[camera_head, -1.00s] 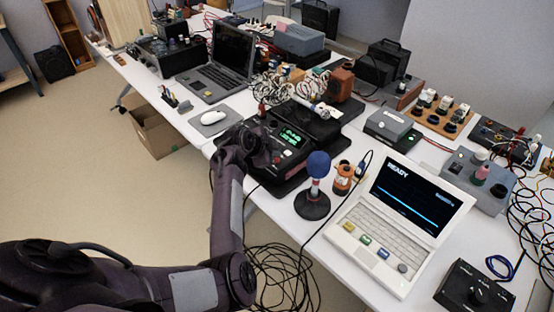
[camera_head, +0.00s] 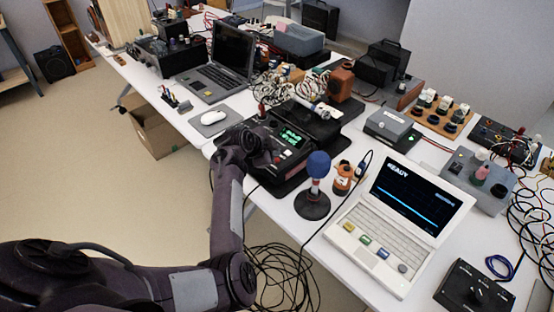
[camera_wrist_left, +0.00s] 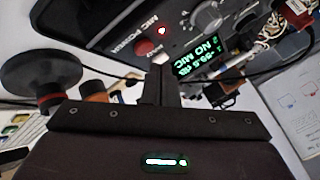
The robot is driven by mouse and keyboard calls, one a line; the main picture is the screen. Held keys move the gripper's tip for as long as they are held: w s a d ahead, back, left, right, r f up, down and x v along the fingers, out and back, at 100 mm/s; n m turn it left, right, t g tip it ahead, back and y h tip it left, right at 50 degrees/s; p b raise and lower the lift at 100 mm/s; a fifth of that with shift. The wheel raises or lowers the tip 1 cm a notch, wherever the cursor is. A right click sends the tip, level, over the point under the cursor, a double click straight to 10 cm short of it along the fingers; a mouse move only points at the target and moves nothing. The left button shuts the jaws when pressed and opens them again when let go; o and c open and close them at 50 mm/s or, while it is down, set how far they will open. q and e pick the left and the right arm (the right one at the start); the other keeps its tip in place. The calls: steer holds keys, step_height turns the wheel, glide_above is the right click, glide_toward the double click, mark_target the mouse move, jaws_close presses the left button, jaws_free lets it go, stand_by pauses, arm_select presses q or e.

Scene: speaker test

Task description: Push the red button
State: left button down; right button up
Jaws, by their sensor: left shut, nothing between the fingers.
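The red button (camera_wrist_left: 144,47) is round and sits on a black device (camera_head: 268,128) with a lit green display (camera_head: 291,138). In the left wrist view it lies beside the words "MIC POWER", with a small lit red light (camera_wrist_left: 161,30) close by. My left gripper (camera_wrist_left: 160,72) is shut and empty. Its fingertips are close to the button, below and right of it in that view; I cannot tell if they touch. In the head view my left gripper (camera_head: 268,156) is over the device's front left part and hides some of its panel. My right gripper is not in view.
A microphone with a blue foam top (camera_head: 318,164) stands right of the device, beside an orange-and-white item (camera_head: 343,179). A white laptop (camera_head: 384,236) is further right. A mouse pad (camera_head: 207,125) and dark laptop (camera_head: 222,62) are at the left. Cables hang below the table edge.

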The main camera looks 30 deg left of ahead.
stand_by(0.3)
arm_select(q)
steer(key=shift+f, duration=0.45)
steer(key=shift+f+b, duration=0.35)
steer(key=shift+f, duration=0.15)
stand_by(0.5)
steer(key=shift+r+p, duration=1)
steer(key=shift+p, duration=0.05)
step_height(320, 180, up, 6)
steer(key=p, duration=0.5)
steer(key=shift+p, duration=0.3)
